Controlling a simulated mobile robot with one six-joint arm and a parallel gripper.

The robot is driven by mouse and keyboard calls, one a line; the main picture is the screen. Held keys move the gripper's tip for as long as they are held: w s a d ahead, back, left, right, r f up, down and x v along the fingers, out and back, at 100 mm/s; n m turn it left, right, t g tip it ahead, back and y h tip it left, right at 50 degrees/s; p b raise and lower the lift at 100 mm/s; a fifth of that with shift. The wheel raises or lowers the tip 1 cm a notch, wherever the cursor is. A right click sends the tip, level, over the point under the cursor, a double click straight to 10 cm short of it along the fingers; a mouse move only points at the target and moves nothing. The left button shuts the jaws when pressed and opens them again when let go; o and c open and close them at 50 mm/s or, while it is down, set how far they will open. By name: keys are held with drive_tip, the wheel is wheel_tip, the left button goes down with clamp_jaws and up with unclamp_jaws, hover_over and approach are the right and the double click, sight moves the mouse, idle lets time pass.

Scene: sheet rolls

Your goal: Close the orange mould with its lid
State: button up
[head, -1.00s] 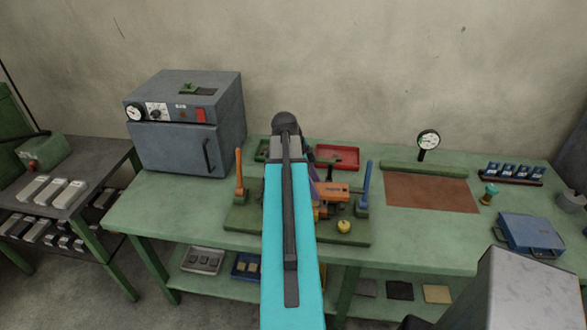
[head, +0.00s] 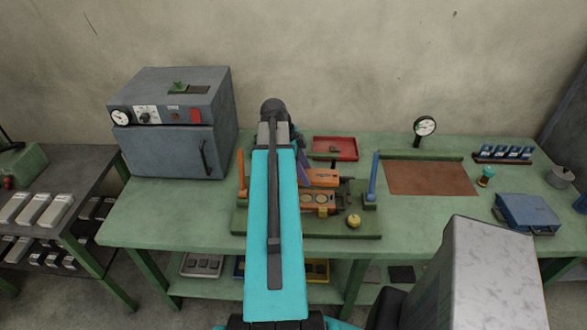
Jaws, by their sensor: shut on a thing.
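The orange mould (head: 318,203) lies on a green base board (head: 340,230) on the bench, its upper face partly showing. The orange lid (head: 322,178) is just behind and above it in the head view, tilted and apart from a closed fit. My gripper (head: 303,176) is mostly hidden behind my turquoise arm; what shows is a purplish part at the lid's left end, and it is shut on the lid. The left part of the mould is hidden by my arm.
An orange upright handle (head: 240,176) and a blue one (head: 375,178) flank the board. A yellow ball (head: 354,221) sits at its front right. A red tray (head: 335,148) lies behind. A grey oven (head: 172,125) stands left; a brown mat (head: 431,177) lies right.

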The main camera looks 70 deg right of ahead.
idle(0.5)
drive_tip(key=shift+f, duration=0.15)
drive_tip(key=shift+f+b, duration=2.65)
drive_tip(key=shift+f, duration=1.95)
drive_tip(key=o, duration=1.8)
drive_tip(key=shift+f, duration=0.1)
drive_tip(key=shift+w, duration=0.1)
drive_tip(key=shift+b+v, duration=1.75)
drive_tip(key=shift+v, duration=5.15)
